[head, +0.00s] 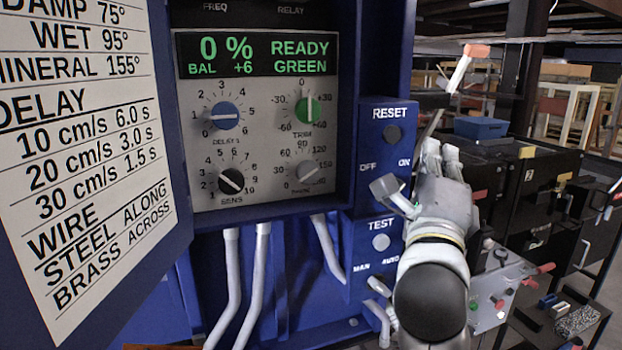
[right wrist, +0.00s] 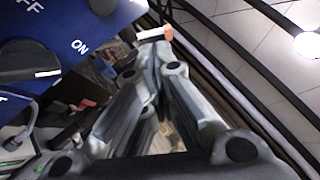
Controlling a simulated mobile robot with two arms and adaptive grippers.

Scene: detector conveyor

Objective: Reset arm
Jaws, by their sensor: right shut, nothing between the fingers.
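The blue RESET box (head: 388,160) carries a dark round button (head: 393,135) above OFF and ON marks. It also shows in the right wrist view (right wrist: 95,45), with a dark knob (right wrist: 30,75) near the marks. My right gripper (head: 441,152) is shut and empty, just right of the box, pointing up. Its fingers also show in the right wrist view (right wrist: 152,62). A white lever with an orange end (head: 462,70) slants up beyond the fingertips. Whether it touches them I cannot tell. My left gripper is not in view.
The control panel (head: 262,150) reads 0 % and READY GREEN. A blue TEST box (head: 380,250) sits below the RESET box. A printed chart (head: 80,150) stands at left. Dark bins (head: 545,190) and a blue tray (head: 481,128) are at right.

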